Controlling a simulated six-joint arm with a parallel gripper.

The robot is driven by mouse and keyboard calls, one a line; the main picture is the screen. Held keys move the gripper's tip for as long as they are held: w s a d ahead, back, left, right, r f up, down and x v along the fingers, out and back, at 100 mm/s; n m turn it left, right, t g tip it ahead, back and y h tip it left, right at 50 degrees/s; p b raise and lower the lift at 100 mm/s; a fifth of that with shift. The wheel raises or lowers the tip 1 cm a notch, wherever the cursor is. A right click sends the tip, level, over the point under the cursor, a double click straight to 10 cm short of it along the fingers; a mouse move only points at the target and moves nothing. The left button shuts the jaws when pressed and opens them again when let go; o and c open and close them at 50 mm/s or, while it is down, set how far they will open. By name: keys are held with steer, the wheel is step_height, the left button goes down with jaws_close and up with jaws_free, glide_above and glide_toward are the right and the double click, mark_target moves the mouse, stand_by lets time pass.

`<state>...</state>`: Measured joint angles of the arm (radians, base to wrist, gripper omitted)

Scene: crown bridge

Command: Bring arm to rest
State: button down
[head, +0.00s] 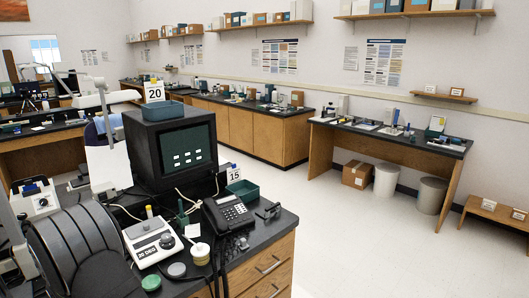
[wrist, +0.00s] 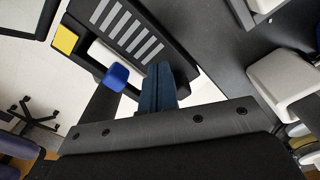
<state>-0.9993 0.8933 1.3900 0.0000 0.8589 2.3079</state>
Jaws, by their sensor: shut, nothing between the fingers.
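My gripper (wrist: 158,72) shows in the wrist view as two dark blue fingers side by side, shut with nothing between them. Its dark grey mount bar with screws lies across the lower part of that view. The fingers point toward a dark panel with pale stripes (wrist: 128,30). A blue block (wrist: 117,77) appears just left of the fingers; I cannot tell how far apart they are in depth. In the head view I cannot make out my gripper for certain.
In the head view, a black bench (head: 262,232) holds a boxy monitor (head: 172,150), a telephone (head: 228,212) and a white hotplate-like device (head: 153,240). Open floor (head: 345,240) lies to the right. The wrist view shows a white device (wrist: 283,82) at right and a chair (wrist: 35,118) at left.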

steer(key=shift+s+a+r, duration=0.15)
steer(key=shift+a+r, duration=0.05)
steer(key=shift+r, duration=0.2)
step_height(320, 180, up, 6)
step_height(320, 180, down, 7)
steer(key=shift+d, duration=0.1)
steer(key=shift+w+d+f, duration=0.15)
steer(key=shift+w+d, duration=0.25)
steer(key=shift+w, duration=0.15)
steer(key=s+a, duration=0.4)
steer(key=s, duration=0.1)
steer(key=shift+a, duration=0.35)
